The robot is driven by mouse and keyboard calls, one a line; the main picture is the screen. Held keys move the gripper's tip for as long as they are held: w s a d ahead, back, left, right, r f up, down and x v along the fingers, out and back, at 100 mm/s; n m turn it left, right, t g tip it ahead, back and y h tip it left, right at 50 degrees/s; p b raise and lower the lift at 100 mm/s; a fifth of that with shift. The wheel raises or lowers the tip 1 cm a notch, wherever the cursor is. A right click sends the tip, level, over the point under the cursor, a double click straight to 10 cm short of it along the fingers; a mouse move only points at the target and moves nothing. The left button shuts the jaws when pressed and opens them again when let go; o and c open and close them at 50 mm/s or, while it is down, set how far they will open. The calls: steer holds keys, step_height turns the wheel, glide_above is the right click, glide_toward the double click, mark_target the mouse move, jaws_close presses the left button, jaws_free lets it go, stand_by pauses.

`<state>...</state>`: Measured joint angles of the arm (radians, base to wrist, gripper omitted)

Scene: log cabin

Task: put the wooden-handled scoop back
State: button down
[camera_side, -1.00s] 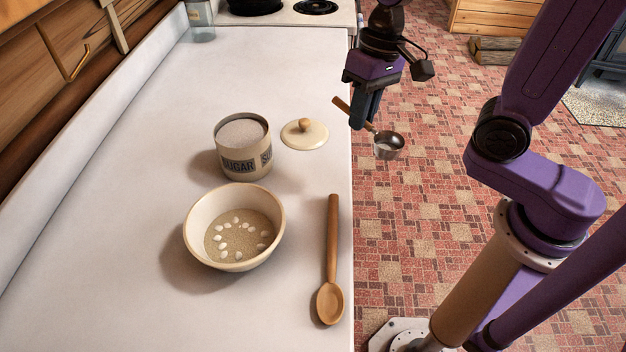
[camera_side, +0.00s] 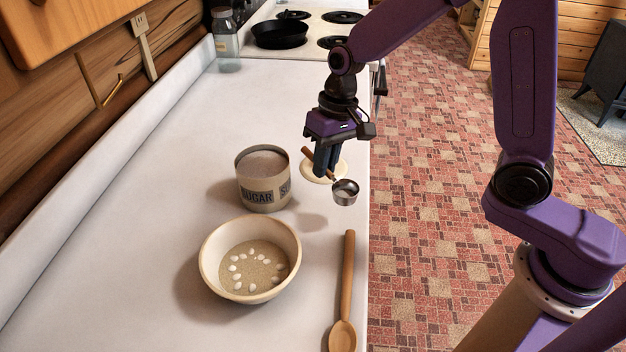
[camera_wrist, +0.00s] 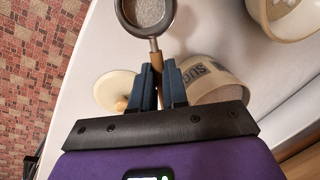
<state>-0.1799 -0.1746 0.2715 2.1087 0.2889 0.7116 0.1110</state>
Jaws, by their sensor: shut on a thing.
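The scoop (camera_side: 345,191) has a round metal cup and a wooden handle. My gripper (camera_side: 322,172) is shut on its handle and holds it above the counter, to the right of the sugar canister (camera_side: 264,196). In the wrist view the scoop's cup (camera_wrist: 148,12) extends beyond my fingertips (camera_wrist: 158,68), with pale grainy content showing in it. The canister is open, with pale sugar inside, and also shows in the wrist view (camera_wrist: 218,96). Its likely lid (camera_side: 308,174), cream with a wooden knob, lies on the counter, partly hidden behind my gripper.
A cream bowl (camera_side: 210,275) with tan grains and several white pieces stands in front of the canister. A wooden spoon (camera_side: 347,275) lies near the counter's right edge. A glass jar (camera_side: 226,45) and a stove with a black pan (camera_side: 280,36) are at the back. The left counter is clear.

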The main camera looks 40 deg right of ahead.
steer(key=w+f, duration=0.1)
steer(key=w+a+f, duration=0.1)
steer(key=f, duration=0.1)
steer(key=shift+w+f, duration=0.1)
steer(key=shift+w, duration=0.1)
steer(key=shift+f, duration=1.55)
steer(key=shift+f, duration=0.15)
steer(key=c, duration=1.1)
jaws_free()
steer(key=shift+c, duration=0.2)
step_height(320, 180, up, 12)
steer(key=d, duration=0.2)
steer(key=s+d+n, duration=0.3)
steer(key=s+n, duration=0.1)
steer(key=s, duration=0.5)
steer(key=s+d+n+h, duration=0.1)
steer(key=s+d+n, duration=0.3)
steer(key=s, duration=0.5)
steer(key=s+d+n, duration=0.3)
steer(key=s+n, duration=0.1)
steer(key=s, duration=0.6)
steer(key=shift+d+f+h, duration=0.25)
steer(key=shift+d+h, duration=0.1)
steer(key=shift+h, duration=0.05)
